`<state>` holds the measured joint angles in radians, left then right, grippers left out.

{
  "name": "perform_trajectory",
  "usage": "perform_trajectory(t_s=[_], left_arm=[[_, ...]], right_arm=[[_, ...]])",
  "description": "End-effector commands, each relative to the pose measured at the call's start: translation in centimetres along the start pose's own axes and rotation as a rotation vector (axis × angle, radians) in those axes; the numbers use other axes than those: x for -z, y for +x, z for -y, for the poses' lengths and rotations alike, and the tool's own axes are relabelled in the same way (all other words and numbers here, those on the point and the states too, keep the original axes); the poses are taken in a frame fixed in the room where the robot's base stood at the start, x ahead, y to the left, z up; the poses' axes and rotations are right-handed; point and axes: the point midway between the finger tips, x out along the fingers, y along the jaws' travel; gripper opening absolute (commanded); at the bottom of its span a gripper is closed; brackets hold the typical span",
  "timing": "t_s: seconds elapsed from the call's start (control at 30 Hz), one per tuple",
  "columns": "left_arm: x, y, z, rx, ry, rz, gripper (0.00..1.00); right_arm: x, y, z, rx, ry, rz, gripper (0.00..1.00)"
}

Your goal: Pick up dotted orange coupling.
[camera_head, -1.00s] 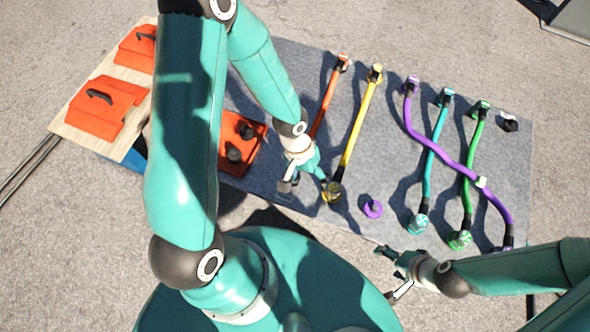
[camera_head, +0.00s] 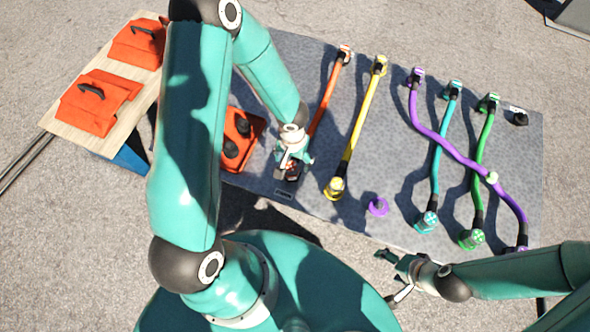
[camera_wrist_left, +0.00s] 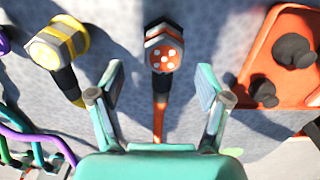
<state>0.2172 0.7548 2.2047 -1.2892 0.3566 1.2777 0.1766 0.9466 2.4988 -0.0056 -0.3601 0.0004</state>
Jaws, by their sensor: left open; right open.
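The dotted orange coupling (camera_wrist_left: 163,56) is at the end of an orange cable (camera_head: 325,105) that lies on the grey table. In the left wrist view it stands between and just beyond the two fingers of my left gripper (camera_wrist_left: 160,90), with its dotted face towards the camera. My left gripper (camera_head: 292,168) is open and empty above the coupling, and it partly hides it in the head view. My right gripper (camera_head: 393,278) is open, off the front edge of the table and away from the coupling.
A yellow cable's coupling (camera_head: 334,188) stands close to the right. An orange box with dark knobs (camera_head: 238,140) is close to the left. Purple, teal and green cables (camera_head: 478,190) cross at the right. Red cases (camera_head: 92,103) lie on a wooden board at the left.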

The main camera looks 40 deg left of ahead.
Motion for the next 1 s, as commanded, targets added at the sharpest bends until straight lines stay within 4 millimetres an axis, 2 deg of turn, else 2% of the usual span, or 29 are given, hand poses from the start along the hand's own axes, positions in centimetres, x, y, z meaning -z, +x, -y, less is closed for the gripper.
perform_trajectory(t_s=[0.13,0.4,0.7,0.77,1.0], left_arm=[[0.0,1.1,0.1,0.000,-0.001,0.002,0.77],[0.2,4.8,0.4,-0.001,0.000,0.003,0.77],[0.3,5.2,0.3,-0.001,0.000,0.000,0.77],[0.3,5.2,0.3,-0.001,0.001,0.000,0.70],[0.3,5.2,0.3,-0.001,0.001,0.000,0.30]], right_arm=[[0.0,0.1,-0.1,0.000,0.000,0.000,0.77],[0.0,0.7,-0.3,0.000,0.000,0.000,0.77],[0.0,0.8,-0.3,0.000,0.000,0.000,0.77],[0.0,0.8,-0.3,0.000,0.000,0.000,0.77],[0.0,0.8,-0.3,0.000,0.000,0.000,0.77]])
